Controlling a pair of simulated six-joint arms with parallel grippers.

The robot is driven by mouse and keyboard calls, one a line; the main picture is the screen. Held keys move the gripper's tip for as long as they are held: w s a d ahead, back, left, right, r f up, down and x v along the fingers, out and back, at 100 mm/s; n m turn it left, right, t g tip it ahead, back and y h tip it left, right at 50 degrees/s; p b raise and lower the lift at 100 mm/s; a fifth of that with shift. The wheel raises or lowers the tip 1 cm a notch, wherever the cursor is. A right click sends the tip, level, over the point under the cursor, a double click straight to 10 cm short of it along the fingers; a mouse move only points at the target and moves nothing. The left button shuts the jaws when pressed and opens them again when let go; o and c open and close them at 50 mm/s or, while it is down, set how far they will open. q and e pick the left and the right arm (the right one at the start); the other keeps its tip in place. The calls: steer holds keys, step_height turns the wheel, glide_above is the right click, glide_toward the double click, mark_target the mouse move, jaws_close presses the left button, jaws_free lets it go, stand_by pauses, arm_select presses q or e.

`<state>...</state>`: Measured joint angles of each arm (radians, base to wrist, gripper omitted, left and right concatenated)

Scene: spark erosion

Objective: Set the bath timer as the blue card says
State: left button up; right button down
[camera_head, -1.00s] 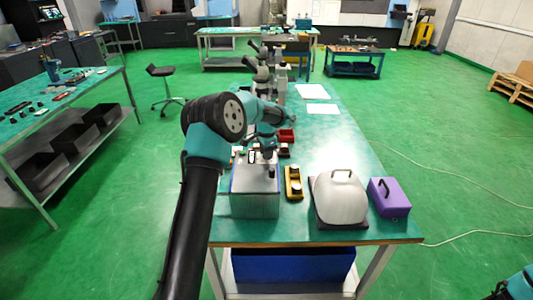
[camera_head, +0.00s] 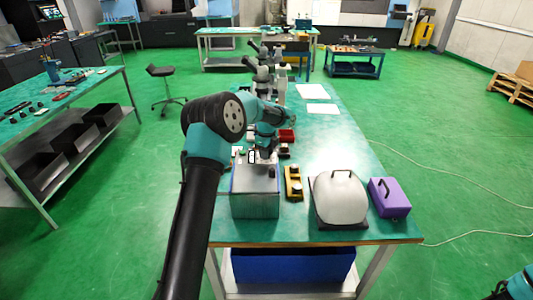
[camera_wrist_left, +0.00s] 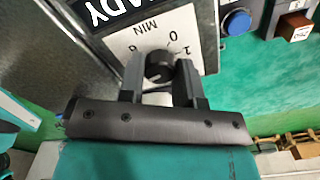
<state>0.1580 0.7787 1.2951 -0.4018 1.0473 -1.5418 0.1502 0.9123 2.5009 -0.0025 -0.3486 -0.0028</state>
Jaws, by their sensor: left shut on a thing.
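The grey metal box (camera_head: 255,200), with a blue edge, stands at the near left of the green bench. In the left wrist view its face (camera_wrist_left: 65,70) carries a black label ending in "ADY" and a white dial plate (camera_wrist_left: 190,28) marked "MIN" with numerals around a dark round knob (camera_wrist_left: 159,65). My left gripper (camera_head: 267,158) is over the box's far end. In the wrist view its fingers (camera_wrist_left: 160,78) are closed on the knob from both sides. The knob's pointer is hard to make out. I cannot make out a blue card. My right gripper is out of view.
A blue button (camera_wrist_left: 237,22) sits beside the dial. A yellow block with dark knobs (camera_head: 293,183), a pale domed cover (camera_head: 340,197) and a purple case (camera_head: 390,198) stand to the right. Microscopes (camera_head: 262,75) stand farther back. The bench's right middle is clear.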

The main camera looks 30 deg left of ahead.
arm_select(q)
steer(key=shift+m, duration=1.2)
steer(key=o, duration=0.9)
step_height(320, 180, up, 18)
steer(key=shift+f, duration=0.25)
